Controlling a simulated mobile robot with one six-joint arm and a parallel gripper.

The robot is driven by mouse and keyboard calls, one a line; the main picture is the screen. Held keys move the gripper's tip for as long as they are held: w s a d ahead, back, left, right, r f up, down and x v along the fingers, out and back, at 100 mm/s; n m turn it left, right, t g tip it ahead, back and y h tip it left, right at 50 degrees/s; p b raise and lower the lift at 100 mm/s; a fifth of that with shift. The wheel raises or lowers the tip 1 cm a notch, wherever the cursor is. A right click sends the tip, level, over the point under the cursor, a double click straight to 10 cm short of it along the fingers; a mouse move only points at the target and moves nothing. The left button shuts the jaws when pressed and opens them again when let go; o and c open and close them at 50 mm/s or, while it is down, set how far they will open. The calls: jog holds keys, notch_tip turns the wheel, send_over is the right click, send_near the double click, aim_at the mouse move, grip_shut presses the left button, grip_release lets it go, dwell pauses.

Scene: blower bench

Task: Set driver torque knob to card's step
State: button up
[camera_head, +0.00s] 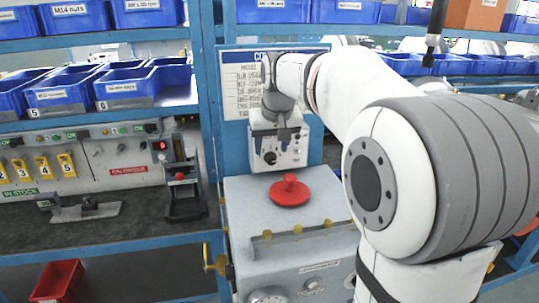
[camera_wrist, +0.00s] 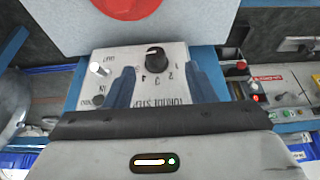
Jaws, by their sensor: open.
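The driver controller box (camera_head: 285,152) is pale, with a black torque knob (camera_head: 270,157) on its front. The wrist view shows the black knob (camera_wrist: 156,56) upside down, with step numbers beside it and "TORQUE STEP" lettering. I cannot tell reliably which step the knob marks. A silver toggle (camera_wrist: 99,69) and a small dark button (camera_wrist: 98,100) sit on the same panel. The card (camera_head: 243,85) hangs behind the box; its model lines are too small to read, and my arm hides its right part. My gripper (camera_wrist: 157,70) is open, its blue fingers either side of the knob and apart from it.
A dark bench (camera_head: 60,235) with a control panel and a handheld unit (camera_head: 182,180) lies left. Blue bins (camera_head: 62,95) fill the shelves.

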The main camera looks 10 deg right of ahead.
aim_at(272, 157)
jog(key=x, duration=0.4)
jog(key=shift+w+d+f, duration=0.1)
jog(key=shift+d+f, duration=0.2)
jog(key=shift+f, duration=0.1)
jog(key=shift+c, duration=0.2)
jog(key=c, duration=0.9)
jog(key=shift+a, duration=0.15)
